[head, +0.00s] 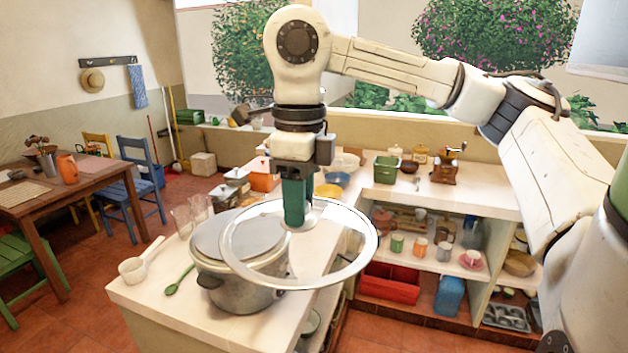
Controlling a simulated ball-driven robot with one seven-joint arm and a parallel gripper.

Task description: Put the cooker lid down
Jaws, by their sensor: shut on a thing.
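The cooker lid (338,238) is a round clear glass disc with a metal rim. My gripper (297,222) points down with its teal fingers shut on the lid's middle, where the knob is mostly hidden by the fingers. The lid hangs roughly level, partly in front of a metal pot (238,293) with side handles on the white counter. It also overlaps the counter's right edge in the view. A flat grey round top (222,236) covers the pot. I cannot tell whether the lid touches the pot.
On the white counter (150,290), a white ladle-like pan (133,270), a green spoon (178,279) and glasses (183,220) stand left of the pot. A green bin (387,168) and a grinder (446,168) stand on the back counter, which has bare room at right.

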